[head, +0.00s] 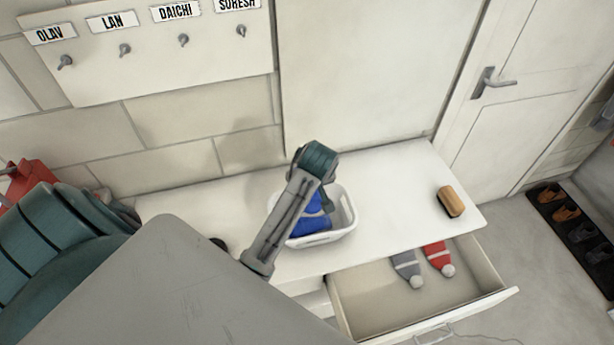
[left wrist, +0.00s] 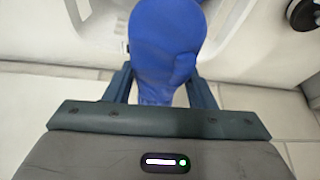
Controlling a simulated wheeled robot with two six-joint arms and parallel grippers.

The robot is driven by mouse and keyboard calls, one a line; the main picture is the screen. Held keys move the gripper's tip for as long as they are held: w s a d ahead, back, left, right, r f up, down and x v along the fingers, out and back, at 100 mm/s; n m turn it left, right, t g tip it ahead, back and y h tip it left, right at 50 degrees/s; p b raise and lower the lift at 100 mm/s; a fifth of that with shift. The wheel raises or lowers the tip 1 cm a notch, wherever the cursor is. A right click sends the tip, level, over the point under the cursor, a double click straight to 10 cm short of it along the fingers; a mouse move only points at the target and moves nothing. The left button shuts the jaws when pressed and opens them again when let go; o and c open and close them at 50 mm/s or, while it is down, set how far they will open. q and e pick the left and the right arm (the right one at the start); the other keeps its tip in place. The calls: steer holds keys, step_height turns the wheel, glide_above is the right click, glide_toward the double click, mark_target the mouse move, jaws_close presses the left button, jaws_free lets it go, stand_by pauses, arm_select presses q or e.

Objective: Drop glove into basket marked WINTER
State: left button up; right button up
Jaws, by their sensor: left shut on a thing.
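A blue glove (head: 309,222) shows at the white basket (head: 345,222) on the white cabinet top in the head view, partly behind my left arm. In the left wrist view the blue glove (left wrist: 165,40) is between the two fingers of my left gripper (left wrist: 161,86), which is shut on it. The basket's white rim (left wrist: 232,28) shows beyond the glove. The glove is over or inside the basket; I cannot tell its exact height. In the head view my arm hides most of the gripper. No WINTER marking is readable. My right gripper is not in view.
A brush-like tan block (head: 451,202) lies on the right of the cabinet top (head: 395,180). Below, an open drawer (head: 370,305) holds a grey hat (head: 407,267) and a red hat (head: 438,259). A dark round object (head: 219,243) is left of the basket. Named hooks (head: 124,49) are on the wall.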

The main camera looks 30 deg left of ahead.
arm_select(q)
steer(key=shift+w+f, duration=0.15)
steer(key=shift+f, duration=0.75)
steer(key=shift+w+f, duration=0.1)
steer(key=shift+f, duration=0.25)
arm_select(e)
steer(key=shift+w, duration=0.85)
arm_select(q)
steer(key=o, duration=1)
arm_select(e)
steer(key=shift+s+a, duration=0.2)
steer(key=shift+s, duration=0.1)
arm_select(q)
steer(key=shift+o, duration=0.2)
steer(key=b+v, duration=0.2)
steer(key=v, duration=0.4)
steer(key=shift+d+r, duration=0.2)
steer(key=shift+r, duration=0.15)
steer(key=p+v, duration=0.1)
steer(key=v, duration=0.2)
steer(key=shift+a+r, duration=0.1)
steer(key=shift+r, duration=0.05)
steer(key=shift+s+r+p, duration=0.3)
steer(key=shift+r+p, duration=0.1)
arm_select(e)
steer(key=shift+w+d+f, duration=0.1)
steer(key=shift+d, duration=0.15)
